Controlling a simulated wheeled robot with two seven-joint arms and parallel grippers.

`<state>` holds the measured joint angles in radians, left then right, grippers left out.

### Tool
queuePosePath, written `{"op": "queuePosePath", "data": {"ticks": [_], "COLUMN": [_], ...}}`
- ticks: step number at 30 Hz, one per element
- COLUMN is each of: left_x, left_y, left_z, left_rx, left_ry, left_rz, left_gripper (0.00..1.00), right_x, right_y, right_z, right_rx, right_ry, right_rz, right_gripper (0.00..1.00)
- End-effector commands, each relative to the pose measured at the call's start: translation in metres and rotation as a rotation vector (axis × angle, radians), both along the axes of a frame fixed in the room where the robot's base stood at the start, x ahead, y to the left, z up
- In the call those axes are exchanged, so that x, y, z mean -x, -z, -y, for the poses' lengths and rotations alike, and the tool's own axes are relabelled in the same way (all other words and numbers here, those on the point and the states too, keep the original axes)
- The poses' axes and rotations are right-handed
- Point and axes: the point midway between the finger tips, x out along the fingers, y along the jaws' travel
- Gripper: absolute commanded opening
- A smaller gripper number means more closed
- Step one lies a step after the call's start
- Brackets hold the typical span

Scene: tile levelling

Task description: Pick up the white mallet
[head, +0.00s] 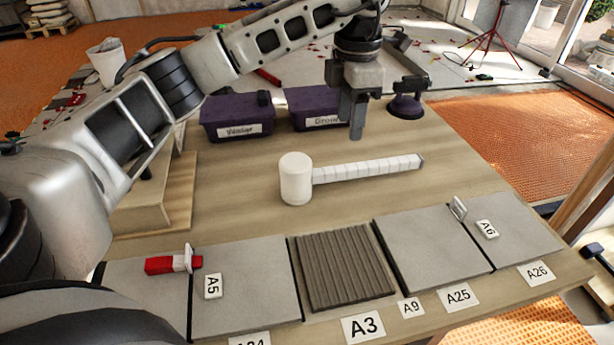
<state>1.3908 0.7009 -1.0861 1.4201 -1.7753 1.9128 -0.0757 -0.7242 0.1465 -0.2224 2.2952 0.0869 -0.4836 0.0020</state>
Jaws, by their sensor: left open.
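The white mallet (297,181) lies on the wooden table, its thick cylindrical head at the left and its pale banded handle (370,169) reaching to the right. My left gripper (357,128) is open and empty. It points down behind the handle in the view and appears to be above the table, apart from the mallet. My right gripper is not in view.
Two purple boxes (237,117) and a dark suction cup (405,106) stand behind the mallet. Grey tiles (245,285), a ribbed brown tile (345,268) and a red-and-white tool (170,262) lie along the front. A wooden stand (180,190) is at the left.

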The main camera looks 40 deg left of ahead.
Motion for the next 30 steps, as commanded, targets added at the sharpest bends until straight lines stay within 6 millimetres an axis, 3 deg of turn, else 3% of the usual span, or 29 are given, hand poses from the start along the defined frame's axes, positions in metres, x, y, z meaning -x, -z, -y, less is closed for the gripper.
{"op": "queuePosePath", "data": {"ticks": [3, 9, 17, 26, 30], "left_x": [0.001, 0.001, 0.001, 0.003, 0.003], "left_y": [0.030, 0.064, 0.079, 0.121, 0.127], "left_z": [0.000, 0.001, 0.001, 0.003, 0.004], "left_rx": [0.001, 0.002, 0.003, 0.004, 0.006], "left_ry": [0.001, 0.001, 0.002, 0.002, 0.003], "left_rz": [-0.003, -0.002, 0.000, -0.002, 0.002], "left_gripper": [0.47, 0.47, 0.47, 0.47, 0.47], "right_x": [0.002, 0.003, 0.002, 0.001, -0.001], "right_y": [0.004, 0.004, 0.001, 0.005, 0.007], "right_z": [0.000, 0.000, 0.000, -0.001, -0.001], "right_rx": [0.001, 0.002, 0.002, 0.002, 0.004], "right_ry": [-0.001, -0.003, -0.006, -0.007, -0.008], "right_rz": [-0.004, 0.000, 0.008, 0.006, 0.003], "right_gripper": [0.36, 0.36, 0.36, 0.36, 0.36]}}
